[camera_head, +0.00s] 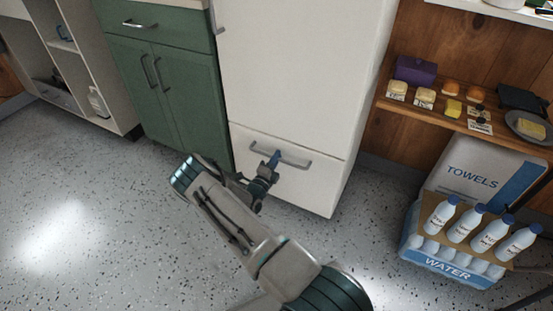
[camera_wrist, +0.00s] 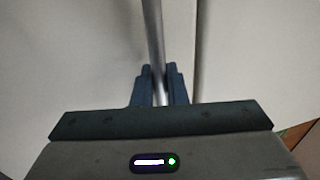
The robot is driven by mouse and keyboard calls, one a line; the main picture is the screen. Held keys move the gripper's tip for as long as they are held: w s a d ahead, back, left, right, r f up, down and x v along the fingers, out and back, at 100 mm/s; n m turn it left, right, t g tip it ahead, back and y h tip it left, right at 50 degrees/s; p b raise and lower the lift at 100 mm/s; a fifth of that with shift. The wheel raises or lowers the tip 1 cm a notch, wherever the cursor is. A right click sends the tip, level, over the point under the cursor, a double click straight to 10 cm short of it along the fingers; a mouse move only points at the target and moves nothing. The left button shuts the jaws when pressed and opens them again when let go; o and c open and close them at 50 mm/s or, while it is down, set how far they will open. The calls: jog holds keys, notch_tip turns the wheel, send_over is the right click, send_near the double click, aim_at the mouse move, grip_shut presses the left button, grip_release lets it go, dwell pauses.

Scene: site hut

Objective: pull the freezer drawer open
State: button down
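The white fridge-freezer (camera_head: 300,70) stands in the middle of the head view. Its freezer drawer (camera_head: 311,188) is at the bottom, below a thin seam, and its front looks flush with the door above. A grey bar handle (camera_head: 295,164) runs across the top of the drawer front.
A green cabinet (camera_head: 165,85) stands left of the fridge. At right are a wooden shelf (camera_head: 433,113) with food, a towels box (camera_head: 480,172) and a water bottle pack (camera_head: 445,262). The speckled floor (camera_head: 90,190) in front is clear at left.

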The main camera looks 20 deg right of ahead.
jog(key=shift+a, duration=0.1)
jog(key=r+p+v, duration=0.2)
jog(key=v, duration=1)
jog(key=r+p+v, duration=0.2)
jog(key=r+v, duration=0.1)
jog(key=v, duration=1)
jog(key=shift+s+a, duration=0.55)
jog(key=shift+s, duration=0.05)
jog(key=shift+f, duration=0.1)
jog(key=c, duration=1.5)
grip_release()
jog(key=shift+c, duration=0.2)
jog(key=p+v, duration=0.1)
jog(key=v, duration=1.2)
jog(key=shift+s+a+p, duration=0.2)
jog(key=shift+a+p, duration=0.1)
jog(key=shift+p, duration=0.05)
